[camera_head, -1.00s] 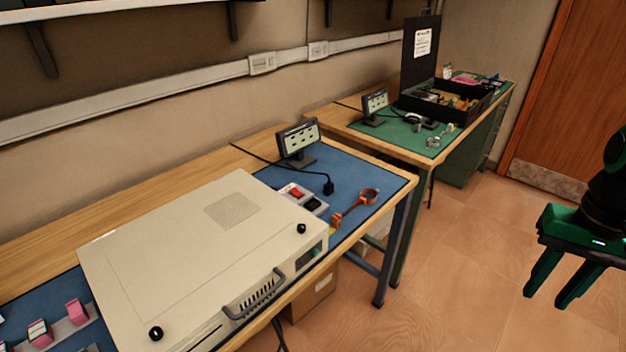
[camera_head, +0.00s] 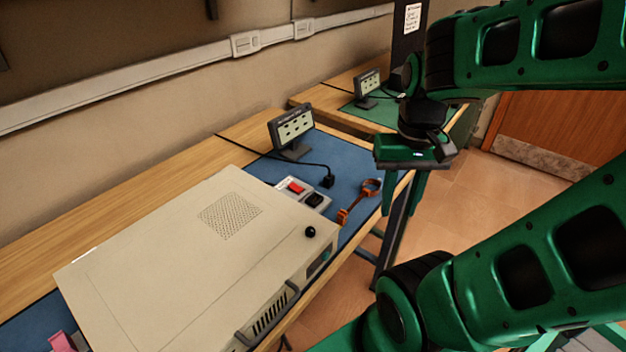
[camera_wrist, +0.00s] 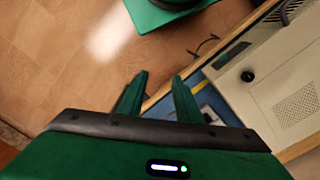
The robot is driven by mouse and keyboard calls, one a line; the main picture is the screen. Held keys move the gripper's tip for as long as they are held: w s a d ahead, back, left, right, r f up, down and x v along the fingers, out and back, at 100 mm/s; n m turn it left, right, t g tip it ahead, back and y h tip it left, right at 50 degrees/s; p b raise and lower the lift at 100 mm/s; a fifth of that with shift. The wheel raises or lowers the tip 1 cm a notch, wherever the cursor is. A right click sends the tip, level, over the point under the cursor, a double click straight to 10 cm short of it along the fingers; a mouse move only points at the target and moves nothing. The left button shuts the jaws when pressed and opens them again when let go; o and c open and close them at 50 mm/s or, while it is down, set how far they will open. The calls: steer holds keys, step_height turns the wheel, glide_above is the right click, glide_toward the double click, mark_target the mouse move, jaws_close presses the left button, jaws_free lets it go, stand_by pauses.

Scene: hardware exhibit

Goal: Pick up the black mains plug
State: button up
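The black mains plug (camera_head: 328,181) sits on the blue mat (camera_head: 353,165) of the near bench, at the end of a black cable. The cable runs back past the small display (camera_head: 292,133). My gripper (camera_head: 402,201) is to the right of the plug, raised near the bench's right end, fingers pointing down. Its fingers are apart with nothing between them. In the wrist view my gripper (camera_wrist: 158,78) is also open and empty. I cannot make out the plug there; the gripper body hides much of the mat.
A large beige case (camera_head: 190,250) fills the bench left of the plug. A switch box with a red rocker (camera_head: 297,187) and an orange clamp-like tool (camera_head: 358,202) lie close to the plug. A second bench with a green mat (camera_head: 380,116) stands behind.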

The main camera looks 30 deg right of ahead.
steer(key=shift+d, duration=0.1)
steer(key=shift+o, duration=1)
steer(key=shift+s+r, duration=0.15)
steer(key=shift+s, duration=0.1)
steer(key=w+f+m, duration=0.1)
steer(key=w+m, duration=0.1)
steer(key=w, duration=0.7)
steer(key=w+d+f+m, duration=0.1)
steer(key=w+m, duration=0.2)
steer(key=w, duration=0.7)
steer(key=w+d+f+m, duration=0.1)
steer(key=w+m, duration=0.1)
steer(key=w, duration=0.7)
steer(key=shift+w+f+m, duration=0.2)
steer(key=shift+f+m, duration=0.1)
glide_above(328, 175)
step_height(328, 175, down, 5)
steer(key=shift+a+r, duration=0.1)
steer(key=shift+s+f, duration=0.1)
steer(key=shift+f, duration=2.55)
